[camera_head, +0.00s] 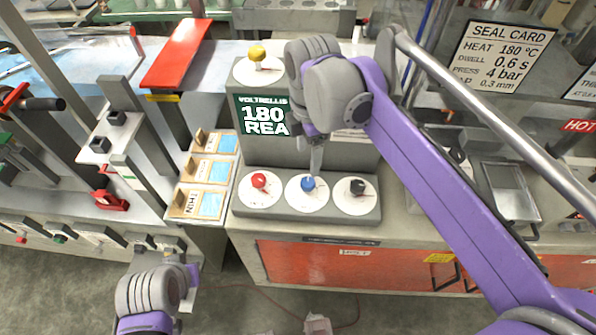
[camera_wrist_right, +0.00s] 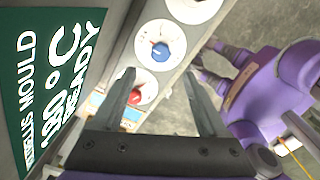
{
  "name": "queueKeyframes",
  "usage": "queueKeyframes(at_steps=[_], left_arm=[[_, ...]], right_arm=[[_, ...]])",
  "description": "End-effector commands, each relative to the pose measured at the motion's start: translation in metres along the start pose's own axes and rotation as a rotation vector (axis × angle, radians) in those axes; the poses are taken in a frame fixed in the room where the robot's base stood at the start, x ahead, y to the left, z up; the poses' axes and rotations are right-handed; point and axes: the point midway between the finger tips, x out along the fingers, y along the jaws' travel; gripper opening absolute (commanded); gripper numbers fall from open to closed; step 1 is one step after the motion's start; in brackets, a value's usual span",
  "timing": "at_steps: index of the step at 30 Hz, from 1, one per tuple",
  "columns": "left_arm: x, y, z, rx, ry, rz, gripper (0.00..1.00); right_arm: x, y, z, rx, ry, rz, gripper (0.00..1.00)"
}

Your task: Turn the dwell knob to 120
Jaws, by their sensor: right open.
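A grey control box (camera_head: 310,152) carries a red knob (camera_head: 259,181), a blue knob (camera_head: 308,183) and a black knob (camera_head: 357,187) on white dials along its front. A yellow knob (camera_head: 257,54) sits on a dial at the top. I cannot read which knob is dwell. My right gripper (camera_head: 316,160) hangs above the blue dial, its body hiding part of the box. In the right wrist view the gripper (camera_wrist_right: 162,95) is open and empty, with the blue knob (camera_wrist_right: 159,51) ahead and the red knob (camera_wrist_right: 136,96) by one finger. My left gripper (camera_head: 188,280) is low at left.
A green screen (camera_head: 262,115) reads 180 °C READY in the wrist view. Labelled sample cards (camera_head: 208,172) lie left of the box. A seal card (camera_head: 502,55) at upper right reads dwell 0,6 s. A metal rail (camera_head: 490,120) crosses at right.

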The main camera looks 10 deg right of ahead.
Motion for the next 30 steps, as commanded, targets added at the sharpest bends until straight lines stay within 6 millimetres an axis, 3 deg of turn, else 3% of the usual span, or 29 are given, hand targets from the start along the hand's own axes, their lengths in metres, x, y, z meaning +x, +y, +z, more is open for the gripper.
queueKeyframes(at_steps=[9, 15, 27, 30], left_arm=[[0.005, 0.0, 0.004, 0.0, -0.003, 0.0, 0.0], [0.006, 0.0, 0.006, 0.0, -0.004, 0.0, 0.0], [0.007, 0.0, 0.006, 0.0, -0.004, 0.0, 0.0], [0.007, 0.0, 0.006, 0.0, -0.004, 0.0, 0.0]], right_arm=[[0.061, 0.0, 0.0, 0.003, 0.0, 0.001, 0.76], [0.087, 0.0, 0.0, 0.004, 0.0, 0.002, 0.76], [0.095, 0.0, 0.0, 0.004, 0.0, 0.002, 0.76], [0.095, 0.0, 0.0, 0.004, 0.0, 0.002, 0.6]])
